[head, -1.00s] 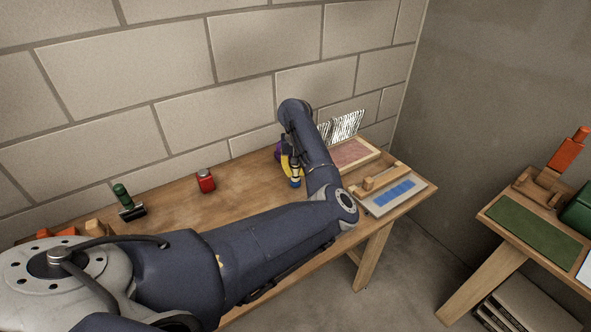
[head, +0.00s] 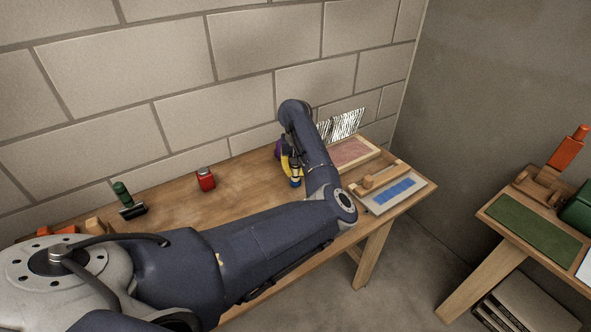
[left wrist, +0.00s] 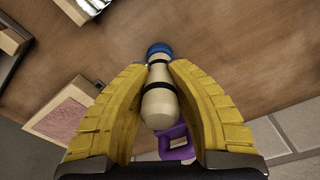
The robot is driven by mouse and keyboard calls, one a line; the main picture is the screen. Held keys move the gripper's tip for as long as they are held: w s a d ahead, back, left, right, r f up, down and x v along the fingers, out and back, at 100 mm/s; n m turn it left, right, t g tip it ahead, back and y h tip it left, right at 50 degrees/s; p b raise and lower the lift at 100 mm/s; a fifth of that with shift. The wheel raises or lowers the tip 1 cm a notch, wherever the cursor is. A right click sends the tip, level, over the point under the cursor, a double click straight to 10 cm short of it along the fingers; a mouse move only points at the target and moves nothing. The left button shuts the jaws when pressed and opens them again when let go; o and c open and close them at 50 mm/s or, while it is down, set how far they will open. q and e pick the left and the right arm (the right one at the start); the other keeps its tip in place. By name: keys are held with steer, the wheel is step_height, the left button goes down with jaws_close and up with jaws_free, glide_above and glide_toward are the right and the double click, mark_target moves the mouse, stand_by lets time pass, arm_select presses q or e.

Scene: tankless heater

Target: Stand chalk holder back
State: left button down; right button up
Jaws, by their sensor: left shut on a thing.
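The chalk holder (left wrist: 160,100) looks like a cream cylinder with black bands and a blue end. My left gripper (left wrist: 158,80) is shut on it, with a yellow finger on each side in the left wrist view. The blue end points away from the wrist, over the wooden tabletop. In the head view, the left gripper (head: 289,164) is near the back of the bench, and the holder's blue end (head: 296,182) shows low beside it. My forearm hides part of the gripper. I cannot tell whether the holder touches the bench. My right gripper is not in view.
A purple object (left wrist: 176,143) is close behind the gripper. A red jar (head: 206,181) and a green-handled roller (head: 125,200) stand left on the wooden bench (head: 175,215). A pink-panelled frame (head: 352,152) and a blue-patterned tray (head: 410,190) are right. Bench between jar and gripper is clear.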

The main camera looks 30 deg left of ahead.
arm_select(q)
steer(key=shift+f, duration=0.1)
steer(key=c, duration=1.3)
jaws_free()
steer(key=shift+o, duration=0.2)
steer(key=r, duration=1.2)
steer(key=shift+s+d, duration=0.15)
steer(key=shift+s, duration=0.1)
